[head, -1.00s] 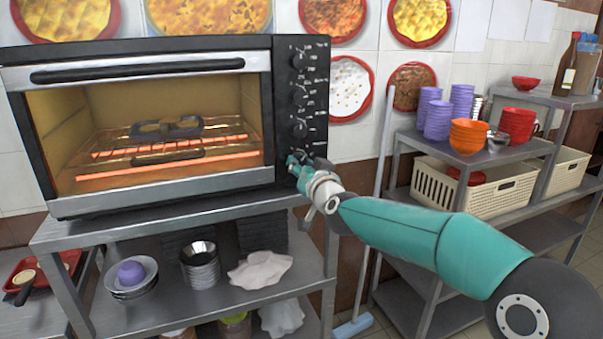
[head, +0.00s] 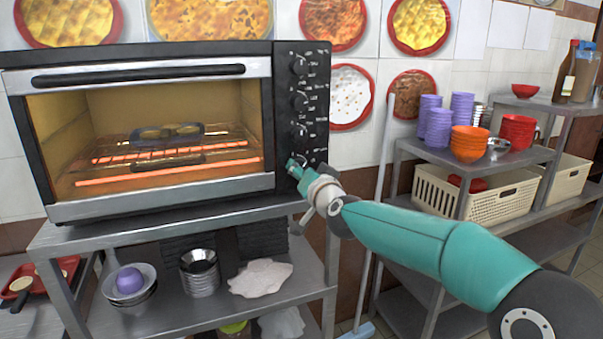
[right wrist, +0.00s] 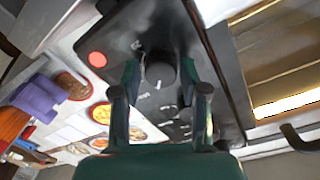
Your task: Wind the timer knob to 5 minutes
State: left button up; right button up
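The oven (head: 150,60) has a black control panel on its right side with a column of dark knobs; the upper ones (head: 299,66) are in plain view. My right gripper (head: 294,166) is at the lowest part of the panel and covers the knob there in the head view. In the right wrist view a round black knob (right wrist: 160,72) with a white mark lies between the two fingertips of my right gripper (right wrist: 160,80). The fingers stand apart on either side of it, with narrow gaps seeming to show. The dial lettering is too blurred to read. My left gripper is out of view.
The oven stands on a metal rack (head: 190,222) with bowls below. To the right, a shelf (head: 400,150) holds purple cups (head: 437,125), orange bowls (head: 468,143) and a cream basket (head: 480,205). A pole (head: 384,150) leans near the wall beside my right arm.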

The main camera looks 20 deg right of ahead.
jog(key=shift+o, duration=0.8)
jog(key=shift+s, duration=0.1)
jog(key=s, duration=1.1)
jog(key=shift+s+a+r, duration=0.15)
jog(key=shift+s+a, duration=0.2)
jog(key=shift+s, duration=0.05)
jog(key=shift+d, duration=0.1)
